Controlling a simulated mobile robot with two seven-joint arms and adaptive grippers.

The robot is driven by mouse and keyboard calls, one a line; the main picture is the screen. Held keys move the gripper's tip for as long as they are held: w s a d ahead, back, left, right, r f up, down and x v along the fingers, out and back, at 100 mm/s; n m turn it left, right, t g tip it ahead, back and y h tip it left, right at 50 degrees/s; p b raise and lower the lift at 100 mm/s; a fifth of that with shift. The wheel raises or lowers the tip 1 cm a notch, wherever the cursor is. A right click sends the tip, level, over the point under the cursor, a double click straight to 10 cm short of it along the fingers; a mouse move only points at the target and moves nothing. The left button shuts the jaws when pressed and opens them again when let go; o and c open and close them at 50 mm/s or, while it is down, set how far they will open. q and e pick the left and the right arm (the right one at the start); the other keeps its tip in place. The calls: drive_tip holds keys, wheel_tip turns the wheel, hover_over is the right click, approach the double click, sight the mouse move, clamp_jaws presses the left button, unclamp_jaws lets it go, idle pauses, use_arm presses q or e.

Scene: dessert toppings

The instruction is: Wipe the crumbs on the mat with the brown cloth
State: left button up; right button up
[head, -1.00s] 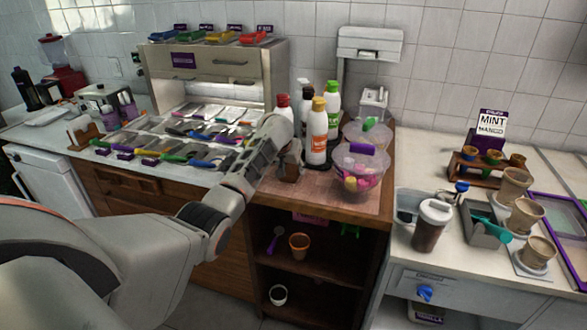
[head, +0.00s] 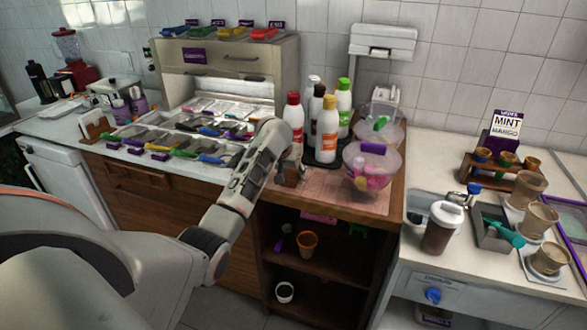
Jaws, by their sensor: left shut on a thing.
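The pinkish mat (head: 345,196) lies on the wooden counter at the centre, in front of the bottles. My left gripper (head: 288,168) reaches in over the mat's left part, pointing down. It is shut on the brown cloth (head: 287,178), a small dark brown piece at its fingertips, low at the mat. I cannot tell if the cloth presses on the mat. Crumbs are too small to make out. My right gripper is not in view.
Several sauce bottles (head: 326,130) stand on a dark tray just behind the mat. A clear bowl with a purple lid clip (head: 369,170) stands on the mat's right. The topping trays (head: 185,135) lie left of my gripper. The mat's front middle is clear.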

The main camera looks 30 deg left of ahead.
sight(288, 185)
use_arm(q)
drive_tip(key=shift+s+d+f, duration=0.1)
drive_tip(key=shift+s+d, duration=0.15)
drive_tip(key=shift+s, duration=0.65)
drive_tip(key=shift+s+d+f, duration=0.1)
drive_tip(key=shift+s+d, duration=0.1)
drive_tip(key=shift+s, duration=0.75)
drive_tip(key=shift+s+d, duration=0.25)
drive_tip(key=shift+s, duration=0.65)
drive_tip(key=shift+s+a, duration=0.15)
drive_tip(key=shift+a, duration=0.4)
drive_tip(key=shift+s+a, duration=0.15)
drive_tip(key=shift+a, duration=0.4)
drive_tip(key=shift+w+a, duration=0.4)
drive_tip(key=shift+w, duration=1.2)
drive_tip(key=shift+w+a, duration=0.35)
drive_tip(key=shift+w, duration=1.3)
drive_tip(key=shift+w+a, duration=0.4)
drive_tip(key=shift+w, duration=1.2)
drive_tip(key=shift+w+r, duration=0.15)
drive_tip(key=shift+r, duration=0.15)
drive_tip(key=shift+a+r, duration=0.1)
